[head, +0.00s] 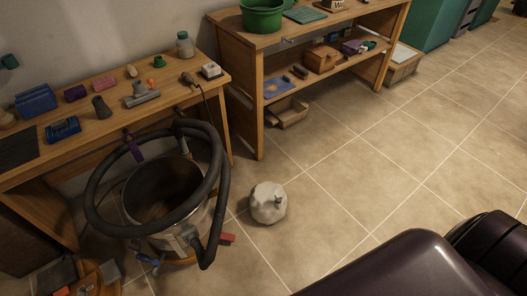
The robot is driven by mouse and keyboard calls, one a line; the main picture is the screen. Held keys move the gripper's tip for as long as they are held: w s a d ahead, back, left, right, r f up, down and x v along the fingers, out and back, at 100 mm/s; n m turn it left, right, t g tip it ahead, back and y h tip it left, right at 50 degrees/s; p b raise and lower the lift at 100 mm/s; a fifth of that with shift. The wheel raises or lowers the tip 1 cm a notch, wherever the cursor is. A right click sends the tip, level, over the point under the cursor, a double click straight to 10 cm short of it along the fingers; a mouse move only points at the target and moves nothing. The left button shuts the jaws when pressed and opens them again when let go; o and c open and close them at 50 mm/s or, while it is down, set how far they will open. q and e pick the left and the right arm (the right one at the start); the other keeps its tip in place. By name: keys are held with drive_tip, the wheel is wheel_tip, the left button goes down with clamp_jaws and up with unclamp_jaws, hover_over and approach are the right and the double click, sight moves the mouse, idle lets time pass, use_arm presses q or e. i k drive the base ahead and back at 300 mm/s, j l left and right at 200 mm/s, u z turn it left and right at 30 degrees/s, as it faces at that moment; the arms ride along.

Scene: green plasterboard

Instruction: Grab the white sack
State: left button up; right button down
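The white sack (268,203) is a small, rounded, off-white bundle with a tied, darker tip near its upper right side. It sits on the tiled floor, just right of the vacuum drum and apart from the workbench legs. Neither of my grippers shows in the head view. A dark glossy part at the lower right looks like part of my own body.
A metal drum (146,208) with a thick black hose stands left of the sack, a red piece (228,238) at its foot. A cluttered workbench (118,124) is at left, and a wooden shelf unit (262,140) stands behind. Tiled floor to the right is clear.

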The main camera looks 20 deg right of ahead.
sight(268, 200)
drive_tip(key=z, duration=0.85)
